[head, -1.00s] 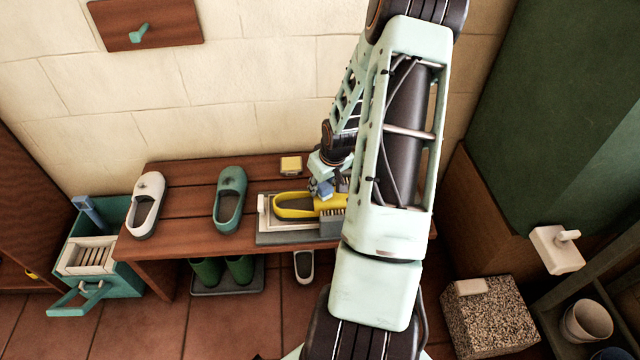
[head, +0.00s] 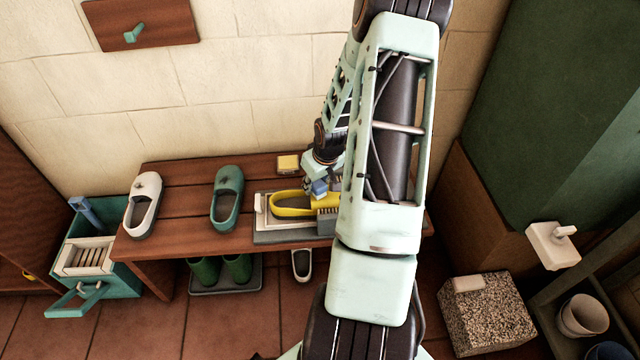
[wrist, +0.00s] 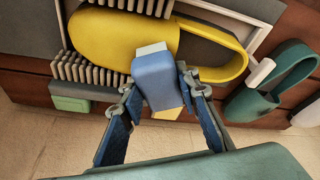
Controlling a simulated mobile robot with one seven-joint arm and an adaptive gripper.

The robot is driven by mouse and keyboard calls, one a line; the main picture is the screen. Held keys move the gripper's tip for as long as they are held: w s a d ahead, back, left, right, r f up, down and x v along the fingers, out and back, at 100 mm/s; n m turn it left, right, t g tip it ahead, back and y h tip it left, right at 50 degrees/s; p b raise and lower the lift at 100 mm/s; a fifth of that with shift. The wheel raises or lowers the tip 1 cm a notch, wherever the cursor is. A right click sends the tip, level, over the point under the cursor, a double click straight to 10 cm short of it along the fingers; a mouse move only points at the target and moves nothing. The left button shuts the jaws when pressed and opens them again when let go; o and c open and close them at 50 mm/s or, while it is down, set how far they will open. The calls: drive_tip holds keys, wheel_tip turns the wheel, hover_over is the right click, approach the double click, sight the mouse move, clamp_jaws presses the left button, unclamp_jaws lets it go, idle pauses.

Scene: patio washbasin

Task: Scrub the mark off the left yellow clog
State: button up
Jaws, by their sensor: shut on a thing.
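The yellow clog (head: 290,210) lies on its side of the bench in a grey-and-white holder (head: 262,222), between grey comb-like jaws (wrist: 85,68). In the wrist view the clog (wrist: 105,38) fills the upper middle, its heel loop to the right. My gripper (wrist: 158,84) is shut on a blue block with a white end (wrist: 155,78). The white end is over the clog's near side and seems to touch it. In the head view my gripper (head: 318,187) is at the clog's back side, partly hidden by my arm. I see no mark on the clog; the block may cover it.
A teal clog (head: 228,195) and a white clog (head: 142,203) stand left on the bench (head: 185,172). A yellow-topped block (head: 288,163) lies behind the holder. A green block (wrist: 70,103) lies near the wall. A teal bin (head: 122,275) stands left of the bench.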

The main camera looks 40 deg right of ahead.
drive_tip(key=shift+s+a, duration=0.1)
wheel_tip(320, 180, up, 5)
drive_tip(key=p, duration=0.4)
idle(0.6)
